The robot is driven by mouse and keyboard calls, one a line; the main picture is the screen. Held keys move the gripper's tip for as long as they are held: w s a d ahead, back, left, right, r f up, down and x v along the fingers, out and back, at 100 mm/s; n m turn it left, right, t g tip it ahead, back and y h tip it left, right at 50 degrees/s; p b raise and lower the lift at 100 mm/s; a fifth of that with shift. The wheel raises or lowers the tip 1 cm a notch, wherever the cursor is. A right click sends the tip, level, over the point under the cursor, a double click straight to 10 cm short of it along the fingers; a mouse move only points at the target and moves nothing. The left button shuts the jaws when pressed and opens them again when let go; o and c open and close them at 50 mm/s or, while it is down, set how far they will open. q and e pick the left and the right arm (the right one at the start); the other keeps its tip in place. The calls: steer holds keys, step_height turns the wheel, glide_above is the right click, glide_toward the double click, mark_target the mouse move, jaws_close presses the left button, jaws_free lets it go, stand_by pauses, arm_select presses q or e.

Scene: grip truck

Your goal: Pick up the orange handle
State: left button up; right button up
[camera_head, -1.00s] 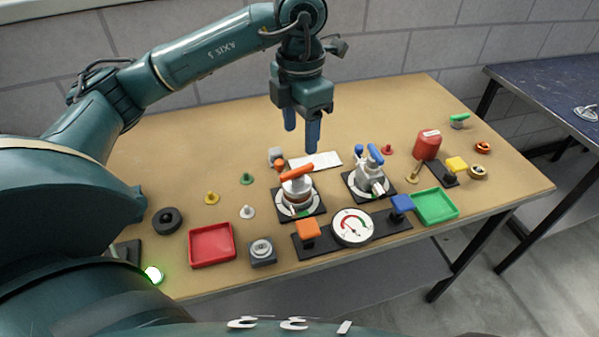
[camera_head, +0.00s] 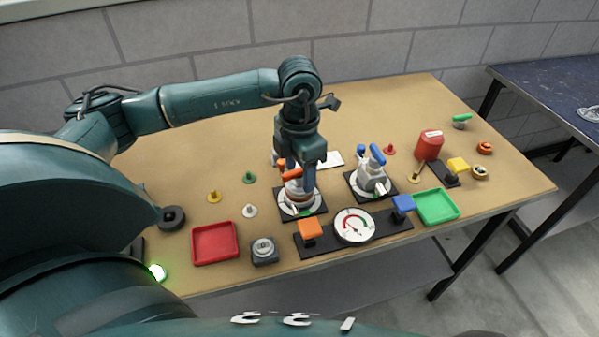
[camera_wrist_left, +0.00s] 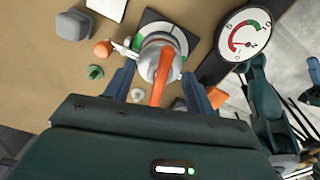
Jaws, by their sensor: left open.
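The orange handle (camera_wrist_left: 161,76) is a bar on top of a round silver valve (camera_wrist_left: 160,42), which stands on a black square plate with a white and green dial. In the head view the handle (camera_head: 291,174) is partly hidden by my gripper. My left gripper (camera_head: 302,190) points down over this valve with its blue fingers apart. In the left wrist view the fingers of the left gripper (camera_wrist_left: 158,85) stand on either side of the handle, with visible gaps. The handle is not gripped.
A valve with a blue handle (camera_head: 377,155) stands close on the right. A gauge (camera_head: 354,226) and an orange block (camera_head: 310,229) sit on a black strip in front. A red tray (camera_head: 237,240) is at front left, a green tray (camera_head: 455,214) at right. The table's back left is clear.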

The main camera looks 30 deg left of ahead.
arm_select(q)
steer(key=shift+c, duration=0.3)
steer(key=c, duration=1.1)
steer(key=shift+r, duration=0.1)
